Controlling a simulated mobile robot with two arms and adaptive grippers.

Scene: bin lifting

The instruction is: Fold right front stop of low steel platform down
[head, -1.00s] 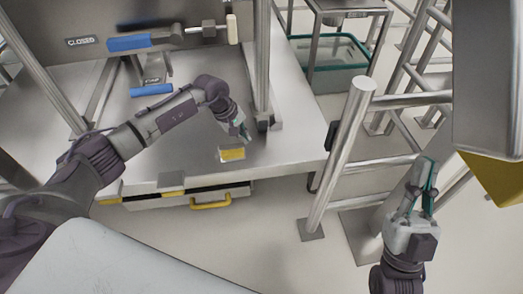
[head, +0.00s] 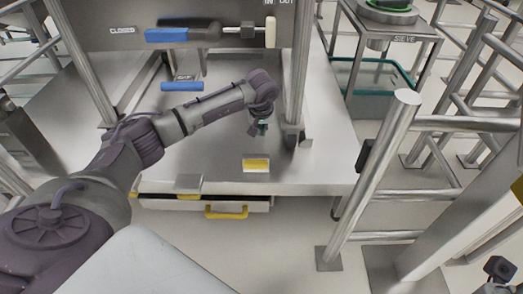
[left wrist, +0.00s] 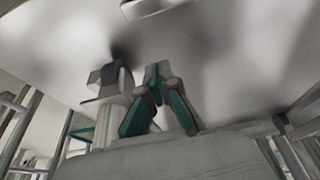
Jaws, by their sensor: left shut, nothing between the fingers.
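The low steel platform (head: 318,160) fills the middle of the head view. Its right front stop (head: 256,164), a small steel piece with a yellow face, sits near the front edge; I cannot tell surely whether it is up or folded. The left front stop (head: 188,184), grey with yellow below, is at the front edge further left. My left gripper (head: 263,130) is shut and empty, behind the right front stop and apart from it. Its teal-lined fingers (left wrist: 157,72) meet at the tips in the left wrist view. My right gripper's fingers are outside the view.
A steel post (head: 298,70) stands just right of my left gripper. Blue handles (head: 180,35) are behind my left forearm. A drawer with a yellow handle (head: 226,212) is under the platform. A rail post (head: 372,180) stands right, beyond a floor gap.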

